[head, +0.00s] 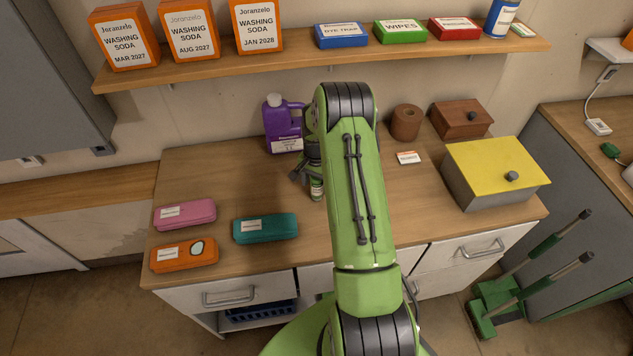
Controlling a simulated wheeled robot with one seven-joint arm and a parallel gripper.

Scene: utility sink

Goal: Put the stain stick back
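A small upright cylinder with a green and pale label (317,190) stands on the wooden counter (255,185); it looks like the stain stick, but its label is too small to read. My gripper (312,178) is right at it, pointing down over its top, with one dark finger showing on the left. My arm covers the right side of the gripper, so I cannot tell whether its fingers are closed on the cylinder. A purple jug (283,125) stands just behind the gripper.
Pink (185,214), orange (184,254) and teal (265,228) cases lie at the front left. A brown roll (405,122), wooden box (461,118), white card (409,158) and yellow-lidded box (495,173) are on the right. The shelf (300,60) above holds several boxes.

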